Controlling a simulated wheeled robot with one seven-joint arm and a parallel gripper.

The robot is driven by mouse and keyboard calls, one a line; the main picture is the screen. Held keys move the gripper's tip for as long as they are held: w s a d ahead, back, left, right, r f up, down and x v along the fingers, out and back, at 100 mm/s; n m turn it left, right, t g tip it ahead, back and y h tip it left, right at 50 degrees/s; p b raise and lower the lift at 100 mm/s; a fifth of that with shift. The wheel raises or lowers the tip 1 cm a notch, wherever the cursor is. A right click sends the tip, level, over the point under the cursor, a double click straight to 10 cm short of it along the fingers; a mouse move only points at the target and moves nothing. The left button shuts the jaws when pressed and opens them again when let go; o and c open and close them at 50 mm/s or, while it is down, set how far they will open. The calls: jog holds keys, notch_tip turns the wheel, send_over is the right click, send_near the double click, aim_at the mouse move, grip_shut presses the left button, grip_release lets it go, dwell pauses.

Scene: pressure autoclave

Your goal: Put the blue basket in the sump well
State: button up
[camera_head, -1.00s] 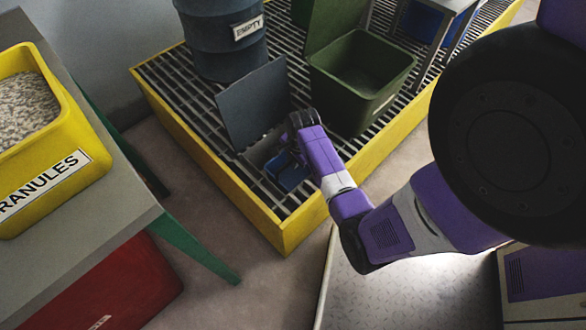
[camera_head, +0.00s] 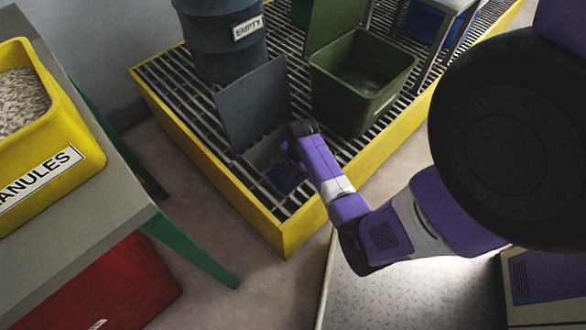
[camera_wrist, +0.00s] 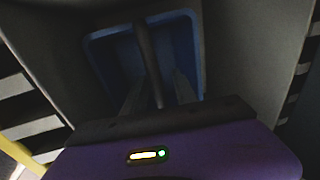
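The blue basket (camera_wrist: 188,45) sits low between grey walls in the wrist view, with a dark bar-like handle (camera_wrist: 148,50) across its middle. In the head view, the basket (camera_head: 284,181) shows as a dark blue patch inside the sump well (camera_head: 262,153), the opening in the grating beside the raised grey lid (camera_head: 253,103). My gripper (camera_wrist: 159,88) reaches down over the basket. Its two fingers stand apart, one on each side of the handle, with gaps visible. The basket's bottom and its contact with the well floor are hidden.
The yellow-edged grating platform (camera_head: 284,236) carries a dark drum (camera_head: 222,40) marked EMPTY and an open green bin (camera_head: 362,80), close right of my gripper. A grey table (camera_head: 110,205) with a yellow granules tub (camera_head: 50,150) stands left, above a red container (camera_head: 110,285).

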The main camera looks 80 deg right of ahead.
notch_tip(320, 180, up, 12)
jog(key=s+a+p, duration=0.1)
jog(key=s+p, duration=0.1)
jog(key=p, duration=0.3)
jog(key=a+r+n+t+h, duration=0.1)
jog(key=a+n, duration=0.3)
jog(key=a, duration=0.2)
jog(key=a+r+n+t, duration=0.1)
jog(key=a+n+t, duration=0.1)
jog(key=a+n, duration=0.2)
jog(key=a+r+n+t+h, duration=0.1)
jog(key=a+n+t, duration=0.1)
jog(key=a, duration=0.6)
jog(key=shift+s+a+r+n+h, duration=0.2)
jog(key=shift+a+n+h, duration=0.15)
jog(key=shift+n, duration=0.55)
jog(key=s+a+r+n+t+y, duration=0.1)
jog(key=a+r+n, duration=0.3)
jog(key=r, duration=0.4)
jog(key=s+a+r+n+t+y, duration=0.1)
jog(key=s+a+r+n+t, duration=0.2)
jog(key=r, duration=0.5)
jog(key=s+a+r+n+t+y, duration=0.2)
jog(key=s+a+r+n+t, duration=0.1)
jog(key=a+r, duration=0.4)
jog(key=r+n+t, duration=0.1)
jog(key=n, duration=0.1)
jog(key=shift+r+n, duration=0.3)
jog(key=shift+r, duration=0.1)
